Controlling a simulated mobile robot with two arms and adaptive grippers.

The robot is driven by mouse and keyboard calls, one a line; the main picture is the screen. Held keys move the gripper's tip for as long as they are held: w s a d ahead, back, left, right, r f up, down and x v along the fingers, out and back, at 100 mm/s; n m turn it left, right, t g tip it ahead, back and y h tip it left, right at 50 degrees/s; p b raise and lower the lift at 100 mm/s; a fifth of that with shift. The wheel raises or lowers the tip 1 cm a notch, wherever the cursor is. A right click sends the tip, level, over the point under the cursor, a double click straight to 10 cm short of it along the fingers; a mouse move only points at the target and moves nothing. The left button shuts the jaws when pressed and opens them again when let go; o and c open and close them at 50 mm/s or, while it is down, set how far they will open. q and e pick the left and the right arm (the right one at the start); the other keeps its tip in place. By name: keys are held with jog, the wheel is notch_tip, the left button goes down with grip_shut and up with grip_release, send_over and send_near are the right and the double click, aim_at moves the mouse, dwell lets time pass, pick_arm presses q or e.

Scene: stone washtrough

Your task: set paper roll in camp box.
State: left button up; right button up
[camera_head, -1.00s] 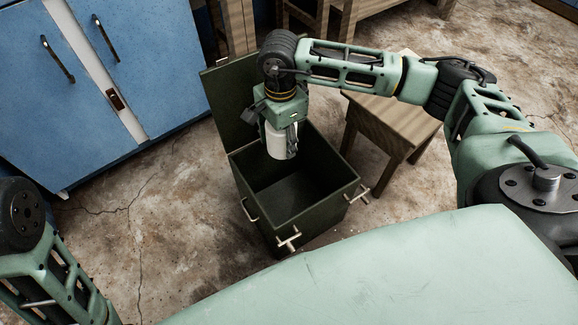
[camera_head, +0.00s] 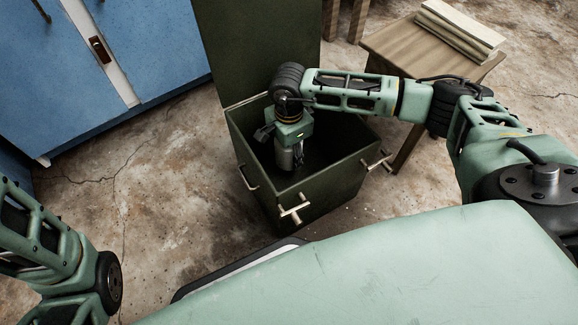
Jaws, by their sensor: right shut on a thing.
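The gripper points down and is shut on the roll, inside the mouth of the camp box. The camp box (camera_head: 318,196) is a dark green open chest on the floor, with its lid (camera_head: 258,50) raised at the back. The roll is near the left inner side of the box. I cannot tell whether it touches the box floor. My left arm shows at the lower left; its gripper is out of view.
A wooden stool (camera_head: 400,45) with a stack of pale boards or books (camera_head: 460,30) stands behind and right of the box. Blue cabinets (camera_head: 150,50) stand at the left. Metal latches (camera_head: 294,209) stick out from the box front. The floor (camera_head: 165,200) left of the box is clear.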

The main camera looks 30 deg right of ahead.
aim_at(289, 161)
jog(key=shift+f+b, duration=1.55)
jog(key=shift+f, duration=0.8)
jog(key=shift+r, duration=0.1)
jog(key=o, duration=0.9)
